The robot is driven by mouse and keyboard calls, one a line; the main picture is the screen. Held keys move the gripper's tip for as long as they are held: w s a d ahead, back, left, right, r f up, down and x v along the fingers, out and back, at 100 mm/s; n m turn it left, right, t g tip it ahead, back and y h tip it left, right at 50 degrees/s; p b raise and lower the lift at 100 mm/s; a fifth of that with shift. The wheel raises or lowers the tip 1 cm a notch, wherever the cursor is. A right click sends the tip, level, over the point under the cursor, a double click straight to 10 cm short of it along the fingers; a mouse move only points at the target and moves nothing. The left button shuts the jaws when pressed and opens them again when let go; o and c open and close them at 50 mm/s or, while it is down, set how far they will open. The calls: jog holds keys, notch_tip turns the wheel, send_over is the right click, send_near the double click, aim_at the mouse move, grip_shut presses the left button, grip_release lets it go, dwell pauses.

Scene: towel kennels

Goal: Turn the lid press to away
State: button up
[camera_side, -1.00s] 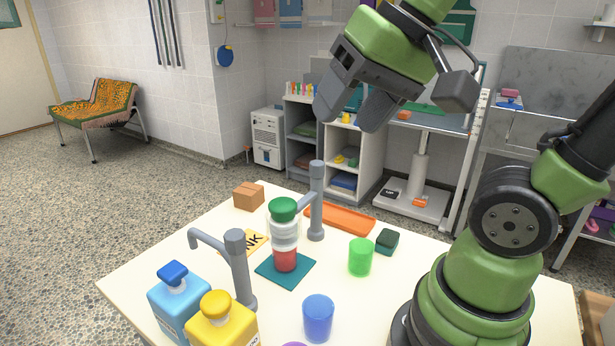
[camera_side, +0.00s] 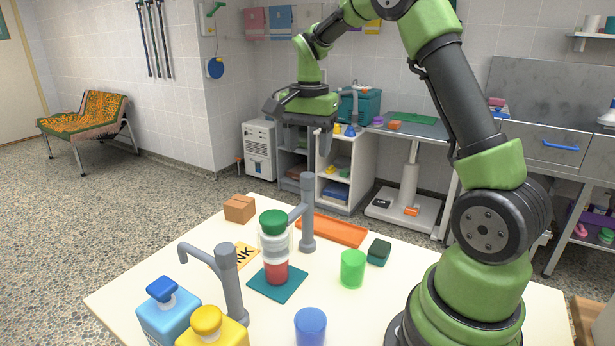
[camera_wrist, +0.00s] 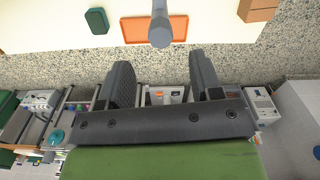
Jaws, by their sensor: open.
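Two grey posts with side arms stand on the white table; which one is the lid press I cannot tell for certain. The back post (camera_side: 308,225) has a short arm reaching left and forward to the jar's lid. The front post (camera_side: 232,285) has a hooked arm pointing left, away from the jar. A clear jar with a green lid and red contents (camera_side: 275,250) stands upright on a teal mat (camera_side: 292,291). My gripper (camera_side: 305,147) is open and empty, above and beyond the back post. The wrist view shows one grey post (camera_wrist: 160,30) beyond my spread fingers (camera_wrist: 162,70).
Around the posts are an orange tray (camera_side: 335,230), a brown box (camera_side: 240,208), a dark green block (camera_side: 379,251), a green cup (camera_side: 352,268) and a blue cup (camera_side: 310,327). Blue (camera_side: 168,318) and yellow (camera_side: 212,330) bottles crowd the front left.

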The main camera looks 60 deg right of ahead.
aim_at(308, 175)
notch_tip(308, 175, down, 7)
jog(key=shift+f, duration=0.1)
dwell(0.3)
grip_shut()
